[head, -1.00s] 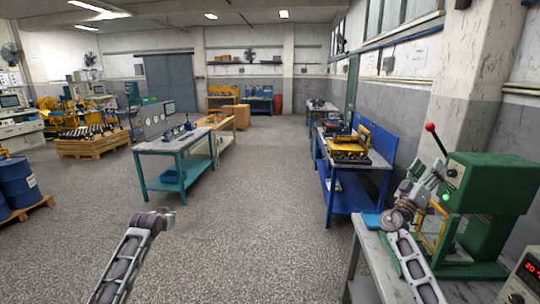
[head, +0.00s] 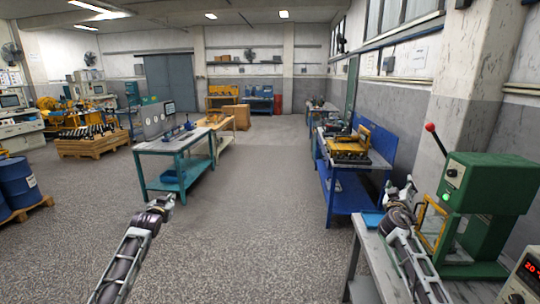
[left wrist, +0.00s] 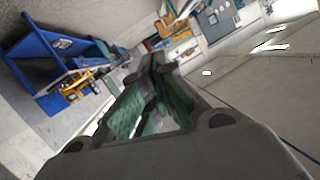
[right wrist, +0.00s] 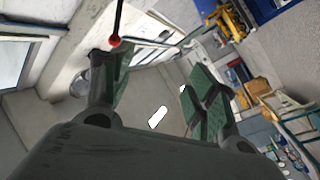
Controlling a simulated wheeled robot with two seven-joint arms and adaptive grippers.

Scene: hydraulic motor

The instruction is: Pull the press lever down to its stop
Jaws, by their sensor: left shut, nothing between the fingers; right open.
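The green press (head: 490,185) stands on the bench at the right of the head view. Its lever (head: 437,140) slants up and to the left, with a red ball (head: 430,127) at its raised end. My right gripper (head: 410,184) is left of the press and below the ball. In the right wrist view my right gripper (right wrist: 160,85) is open and empty; the red ball (right wrist: 114,41) and dark lever rod (right wrist: 118,18) show by its left finger. My left gripper (head: 168,200) is over open floor, far from the press. It is shut and empty in the left wrist view (left wrist: 158,65).
The press has a yellow-framed guard (head: 432,224) at its left side. A control box with a red display (head: 528,275) sits at the front right. A blue bench with a yellow machine (head: 349,148) stands beyond. The floor between the benches is clear.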

